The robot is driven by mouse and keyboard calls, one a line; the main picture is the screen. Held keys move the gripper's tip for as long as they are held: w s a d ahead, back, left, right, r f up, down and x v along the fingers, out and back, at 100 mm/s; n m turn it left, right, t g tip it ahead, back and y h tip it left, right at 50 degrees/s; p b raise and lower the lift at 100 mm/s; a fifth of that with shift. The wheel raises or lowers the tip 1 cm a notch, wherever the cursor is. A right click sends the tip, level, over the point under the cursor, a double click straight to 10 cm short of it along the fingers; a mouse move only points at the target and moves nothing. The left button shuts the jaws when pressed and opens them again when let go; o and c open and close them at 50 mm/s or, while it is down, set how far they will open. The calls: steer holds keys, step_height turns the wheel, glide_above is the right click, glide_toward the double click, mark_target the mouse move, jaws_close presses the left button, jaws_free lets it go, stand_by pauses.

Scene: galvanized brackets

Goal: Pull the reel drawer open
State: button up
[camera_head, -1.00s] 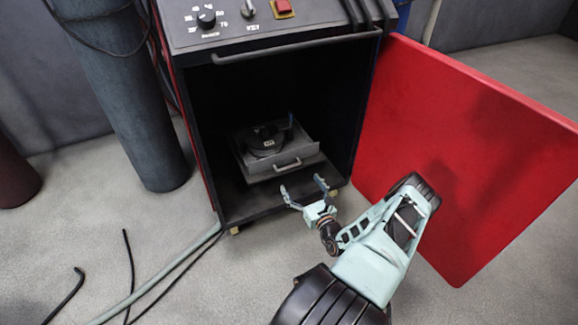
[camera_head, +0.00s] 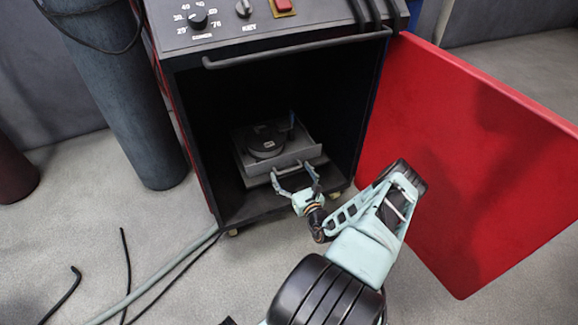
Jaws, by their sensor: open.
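The grey reel drawer (camera_head: 262,177) sits low inside the dark cabinet (camera_head: 212,100), with a black reel (camera_head: 266,142) in it. My gripper (camera_head: 293,172) is open in front of the drawer, with its two fingers pointing at the drawer's front. The fingers overlap the place where the drawer's bar handle shows, so the handle is mostly hidden. I cannot tell whether the fingers touch it.
The red cabinet door (camera_head: 475,150) stands wide open on the right, close to my arm. A tall grey cylinder (camera_head: 125,110) stands at the left. Hoses (camera_head: 160,275) lie on the floor at the lower left. A bar (camera_head: 300,47) crosses the cabinet's top front.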

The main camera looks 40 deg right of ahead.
steer(key=shift+w+d, duration=0.15)
steer(key=shift+w, duration=0.3)
steer(key=shift+s, duration=0.1)
steer(key=c, duration=1.5)
